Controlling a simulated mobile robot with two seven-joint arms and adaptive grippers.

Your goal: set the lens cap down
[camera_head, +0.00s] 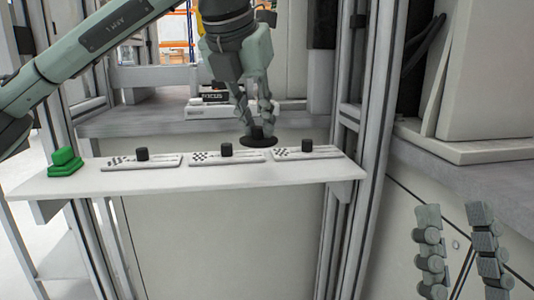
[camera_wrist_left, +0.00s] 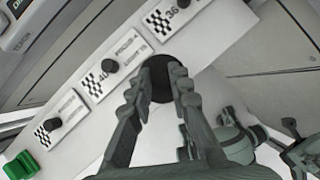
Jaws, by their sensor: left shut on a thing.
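The lens cap (camera_head: 258,141) is a dark flat disc by the back edge of the white shelf (camera_head: 230,178), behind the gap between the middle and right plates. My left gripper (camera_head: 257,130) points down and is shut on it. In the left wrist view the lens cap (camera_wrist_left: 162,80) shows between the two fingertips (camera_wrist_left: 160,72). I cannot tell whether the cap touches the shelf. My right gripper (camera_head: 455,215) is at the lower right, its fingers apart and empty, away from the shelf.
Three white plates with checker patterns, left (camera_head: 120,163), middle (camera_head: 205,159) and right (camera_head: 322,153), lie along the shelf, each with a black knob. A green block (camera_head: 65,165) sits at the left end. A grey upright (camera_head: 375,120) stands at the right end. The shelf's front strip is clear.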

